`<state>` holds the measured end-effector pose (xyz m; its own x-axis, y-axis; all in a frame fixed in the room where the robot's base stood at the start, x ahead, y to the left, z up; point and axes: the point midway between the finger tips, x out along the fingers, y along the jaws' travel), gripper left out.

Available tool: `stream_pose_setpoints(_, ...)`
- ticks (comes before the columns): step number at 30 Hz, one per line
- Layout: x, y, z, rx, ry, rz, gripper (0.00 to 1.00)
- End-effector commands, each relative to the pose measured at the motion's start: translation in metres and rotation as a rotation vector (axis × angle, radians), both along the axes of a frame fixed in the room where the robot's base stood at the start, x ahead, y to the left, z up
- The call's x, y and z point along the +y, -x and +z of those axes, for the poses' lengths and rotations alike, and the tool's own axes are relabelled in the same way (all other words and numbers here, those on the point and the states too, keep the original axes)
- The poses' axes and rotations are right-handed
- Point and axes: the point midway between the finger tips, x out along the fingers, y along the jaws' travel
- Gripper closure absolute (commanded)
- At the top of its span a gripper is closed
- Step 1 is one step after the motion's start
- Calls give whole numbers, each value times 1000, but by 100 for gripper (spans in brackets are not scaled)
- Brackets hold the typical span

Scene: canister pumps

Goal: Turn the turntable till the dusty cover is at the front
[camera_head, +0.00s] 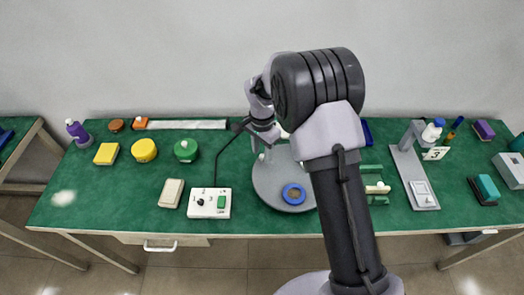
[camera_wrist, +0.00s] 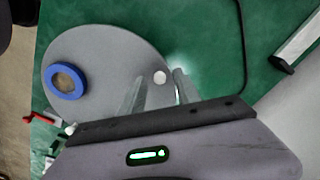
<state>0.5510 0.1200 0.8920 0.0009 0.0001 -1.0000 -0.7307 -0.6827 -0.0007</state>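The turntable (camera_head: 268,188) is a grey round disc on the green table, partly hidden by my arm. A blue ring with a brown, dusty-looking middle (camera_head: 293,194), apparently the dusty cover, lies on the disc near its front edge. In the wrist view the blue ring (camera_wrist: 64,80) is at the disc's left side. A small white knob (camera_wrist: 159,77) stands near the disc's edge; it also shows in the head view (camera_head: 261,157). My gripper (camera_wrist: 160,74) is open, with its fingers on either side of the knob in the wrist view. I cannot tell whether they touch it.
A yellow lid (camera_head: 144,150) and a green lid (camera_head: 186,150) lie farther left.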

Motion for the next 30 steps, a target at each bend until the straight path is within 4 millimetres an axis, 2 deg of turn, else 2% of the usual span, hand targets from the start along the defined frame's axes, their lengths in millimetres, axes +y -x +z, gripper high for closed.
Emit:
stream_pose_setpoints(2, 0, 0, 1, 0, 0, 0, 61)
stream_pose_setpoints(5, 0, 0, 13, -1, 0, 0, 61)
stream_pose_setpoints(8, 0, -1, 42, -3, -1, -1, 61)
stream_pose_setpoints(15, 0, -1, 124, -4, -1, 0, 61)
stream_pose_setpoints(18, 0, 0, 149, -2, -1, -1, 61)
stream_pose_setpoints(23, 0, 0, 171, -1, 0, 0, 61)
stream_pose_setpoints(30, 0, 0, 174, 0, 0, 0, 61)
